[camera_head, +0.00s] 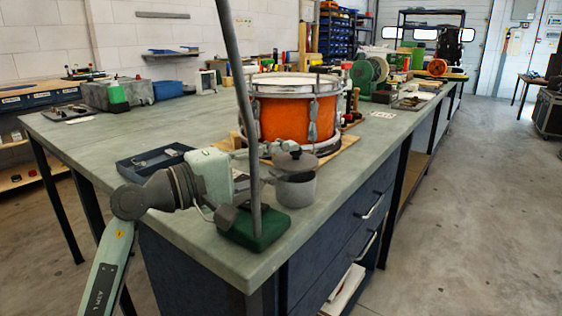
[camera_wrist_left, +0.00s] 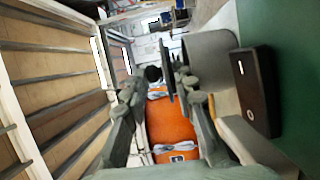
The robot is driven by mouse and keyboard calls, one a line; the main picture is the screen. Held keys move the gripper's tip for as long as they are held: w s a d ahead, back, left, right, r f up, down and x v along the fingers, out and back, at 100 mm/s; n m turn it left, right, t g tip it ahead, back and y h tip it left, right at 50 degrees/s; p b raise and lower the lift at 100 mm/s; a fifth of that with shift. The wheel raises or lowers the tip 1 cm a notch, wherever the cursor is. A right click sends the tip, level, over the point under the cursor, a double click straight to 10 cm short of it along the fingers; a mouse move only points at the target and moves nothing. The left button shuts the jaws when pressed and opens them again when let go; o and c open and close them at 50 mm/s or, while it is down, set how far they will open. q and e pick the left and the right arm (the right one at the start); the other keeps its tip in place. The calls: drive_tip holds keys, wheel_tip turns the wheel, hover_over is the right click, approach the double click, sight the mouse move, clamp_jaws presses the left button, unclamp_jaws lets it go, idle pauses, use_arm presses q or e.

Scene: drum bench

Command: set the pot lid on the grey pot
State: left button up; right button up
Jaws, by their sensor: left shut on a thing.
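The grey pot (camera_head: 296,190) stands upright on the bench near its front edge; it also shows in the left wrist view (camera_wrist_left: 212,62), lying sideways in that picture. The pot lid (camera_head: 297,162) is just above the pot's mouth, roughly level. In the left wrist view the lid (camera_wrist_left: 167,70) is seen edge-on, with a narrow gap between it and the pot rim. My left gripper (camera_head: 288,147) is shut on the lid at its dark knob (camera_wrist_left: 153,73); the fingers partly hide the grip. My right gripper is not in view.
A green base (camera_head: 256,232) with a grey upright pole (camera_head: 242,100) stands close in front of the pot. An orange drum (camera_head: 296,115) on a wooden board is behind it. A dark blue tray (camera_head: 155,162) lies to the left.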

use_arm(q)
drive_tip(key=shift+f, duration=0.45)
drive_tip(key=shift+f+b, duration=0.55)
drive_tip(key=shift+r, duration=0.1)
drive_tip(key=shift+r+p, duration=0.35)
drive_tip(key=shift+r, duration=0.35)
drive_tip(key=shift+r, duration=0.25)
drive_tip(key=shift+r+b, duration=0.15)
drive_tip(key=shift+b, duration=0.15)
